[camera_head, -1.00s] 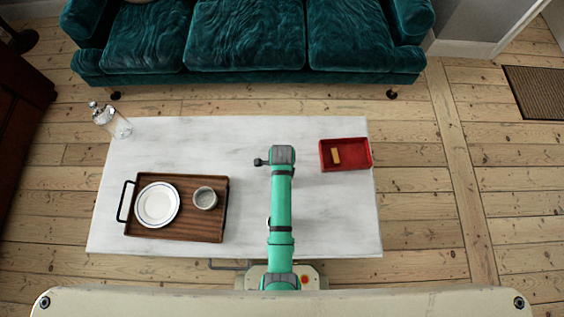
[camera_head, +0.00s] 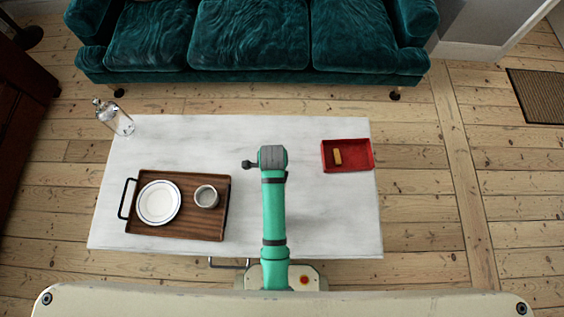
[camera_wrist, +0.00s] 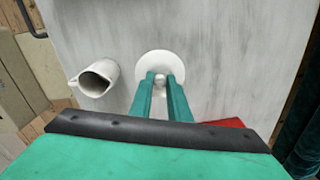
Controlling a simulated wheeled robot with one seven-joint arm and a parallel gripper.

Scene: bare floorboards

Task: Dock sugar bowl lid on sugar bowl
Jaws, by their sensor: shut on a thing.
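The sugar bowl lid (camera_wrist: 152,62) is a white disc with a small knob, seen in the wrist view at the fingertips. My gripper (camera_wrist: 160,80) is shut on its knob. How high the lid is above the table is hard to tell. The sugar bowl (camera_head: 206,197) looks like the small open, pale round vessel on the right part of the wooden tray, left of my arm in the head view. The lid and fingers are hidden under my arm in that view.
The brown tray (camera_head: 183,228) also holds a white plate (camera_head: 158,203) with a blue rim line. A white pitcher (camera_wrist: 95,78) stands close to the lid. A glass bottle (camera_head: 115,118) is at the back left, a red tray (camera_head: 357,164) at the right. The marble table (camera_head: 240,135) is otherwise mostly clear.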

